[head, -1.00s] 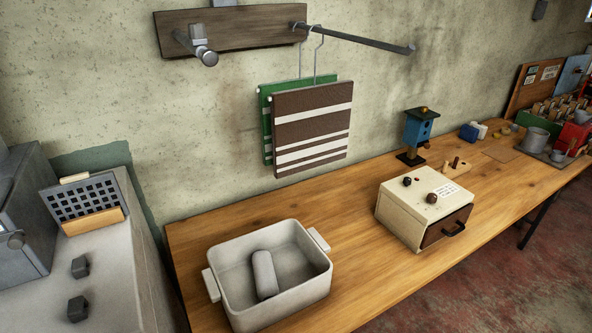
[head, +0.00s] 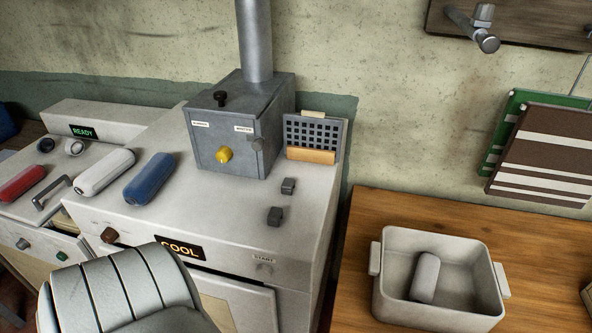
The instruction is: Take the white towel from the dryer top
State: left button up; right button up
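A rolled white towel (head: 105,172) lies in the head view near the left edge of the pale top of the machine marked COOL (head: 215,190). I take this machine for the dryer. A rolled blue towel (head: 150,178) lies just right of the white one, with a narrow gap between them. Neither of my grippers is in view. The lower front of the machine is partly hidden at bottom left.
A grey metal box with a yellow knob (head: 224,155) and pipe stands behind the towels. A red roll (head: 20,184) lies on the READY machine at left. A grey tub (head: 440,308) holding a pale roll (head: 425,278) stands on the wooden table (head: 375,205) at right.

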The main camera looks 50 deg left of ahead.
aim_at(91, 183)
jog(key=u, duration=2.75)
